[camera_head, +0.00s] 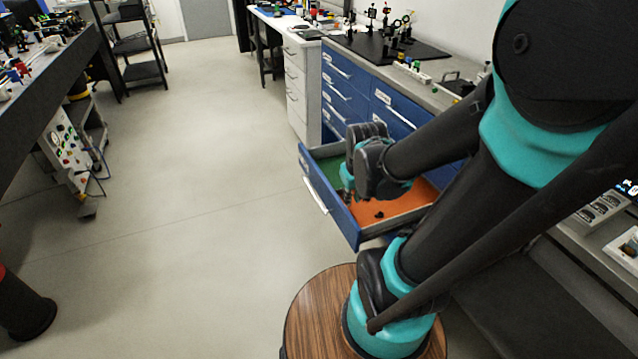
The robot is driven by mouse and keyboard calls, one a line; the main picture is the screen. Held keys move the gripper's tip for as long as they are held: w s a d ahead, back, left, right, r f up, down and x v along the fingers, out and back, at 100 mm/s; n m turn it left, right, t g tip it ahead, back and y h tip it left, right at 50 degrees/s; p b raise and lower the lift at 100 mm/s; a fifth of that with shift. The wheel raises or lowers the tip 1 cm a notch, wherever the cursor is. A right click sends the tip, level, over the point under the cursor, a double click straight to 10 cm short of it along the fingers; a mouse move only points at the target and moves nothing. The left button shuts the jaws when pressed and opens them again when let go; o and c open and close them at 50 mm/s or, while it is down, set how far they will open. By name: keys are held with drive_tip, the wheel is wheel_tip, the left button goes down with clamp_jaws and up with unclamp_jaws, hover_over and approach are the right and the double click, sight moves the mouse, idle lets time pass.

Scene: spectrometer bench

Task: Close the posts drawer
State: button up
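An open blue drawer (330,197) extends from the blue cabinet at the centre of the view. Its front has a white handle (315,195) and a small label too small to read. The inside shows a green part (331,168) and an orange part with a small black item (379,214) in it. My gripper (347,192) points down over the drawer near its front panel. I cannot tell whether it touches the panel. The fingers are small and partly hidden by the wrist, so their opening is unclear.
Closed blue drawers (342,88) stand behind, under a worktop with a black board (385,45) and optics. White drawers (302,85) stand further back. A dark bench (60,60) and a cart (75,150) are at left. The floor (190,200) left of the drawer is clear.

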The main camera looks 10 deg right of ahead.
drive_tip(key=w+n, duration=0.1)
drive_tip(key=w, duration=0.1)
drive_tip(key=w+a+n, duration=0.1)
drive_tip(key=w+n, duration=0.1)
drive_tip(key=w, duration=0.1)
drive_tip(key=w+a+r+n, duration=0.1)
drive_tip(key=w+n, duration=0.1)
drive_tip(key=w, duration=0.1)
drive_tip(key=shift+w+g+h, duration=0.1)
drive_tip(key=shift+g+h, duration=0.3)
clamp_jaws()
drive_tip(key=w+a+f+n+g+h, duration=0.15)
drive_tip(key=w+a+f+n, duration=0.25)
drive_tip(key=w+a+n, duration=0.4)
drive_tip(key=w+a+f+n+h, duration=0.2)
drive_tip(key=w+a+f+n, duration=0.25)
drive_tip(key=w, duration=0.55)
drive_tip(key=shift+n+y, duration=0.25)
drive_tip(key=shift+n, duration=0.1)
drive_tip(key=d+f, duration=0.2)
drive_tip(key=w+d+f, duration=0.1)
drive_tip(key=d+f, duration=0.1)
drive_tip(key=f, duration=0.1)
drive_tip(key=w+d+f, duration=0.1)
drive_tip(key=d+f, duration=0.2)
drive_tip(key=shift+d+f, duration=0.1)
drive_tip(key=shift+f, duration=0.15)
drive_tip(key=shift+w+d, duration=0.1)
drive_tip(key=shift+d, duration=0.45)
